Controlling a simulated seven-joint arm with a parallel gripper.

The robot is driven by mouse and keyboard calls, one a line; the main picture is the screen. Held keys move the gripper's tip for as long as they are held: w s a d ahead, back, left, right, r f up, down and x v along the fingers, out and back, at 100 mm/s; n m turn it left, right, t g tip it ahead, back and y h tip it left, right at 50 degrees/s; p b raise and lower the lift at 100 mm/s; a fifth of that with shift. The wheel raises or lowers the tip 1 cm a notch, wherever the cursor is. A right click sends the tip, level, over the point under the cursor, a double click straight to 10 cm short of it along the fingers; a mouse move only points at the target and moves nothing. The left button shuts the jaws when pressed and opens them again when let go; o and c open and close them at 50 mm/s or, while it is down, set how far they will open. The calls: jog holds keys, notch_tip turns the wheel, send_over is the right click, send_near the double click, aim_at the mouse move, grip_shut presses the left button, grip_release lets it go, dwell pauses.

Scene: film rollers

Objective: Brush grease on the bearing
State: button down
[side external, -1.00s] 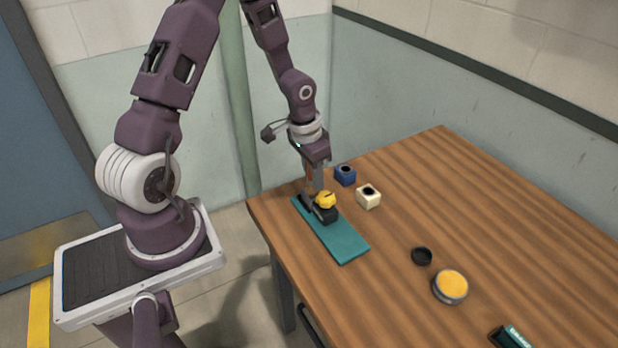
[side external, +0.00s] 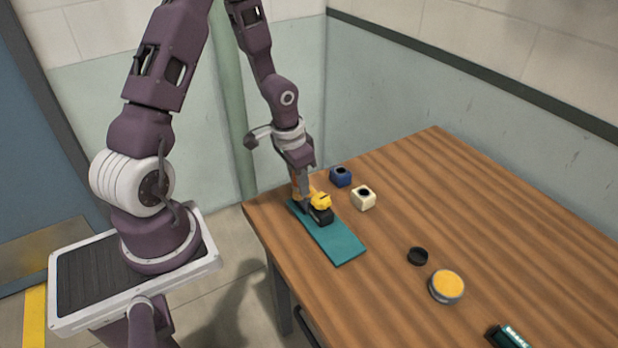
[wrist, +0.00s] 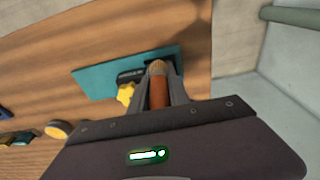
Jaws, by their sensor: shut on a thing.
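My gripper (side external: 304,200) is shut on an upright brush, whose brown-orange handle (wrist: 159,92) and pale tip (wrist: 157,67) show between the fingers in the wrist view. The brush tip is low over the far end of a teal mat (side external: 338,246), by a dark part (wrist: 158,57) that may be the bearing. I cannot tell whether the tip touches it. Beside the gripper, a black block (side external: 321,216) with a yellow knob (side external: 321,200) stands on the mat. An open round tin of yellow grease (side external: 446,286) stands towards the front right.
A black round cap (side external: 418,256) lies near the tin. A blue block (side external: 341,176) and a cream block (side external: 363,197), each with a dark hole, stand behind the mat. A dark green labelled object (side external: 508,337) lies at the front edge of view. The table's right side is clear.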

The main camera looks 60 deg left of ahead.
jog(key=shift+r, duration=4.2)
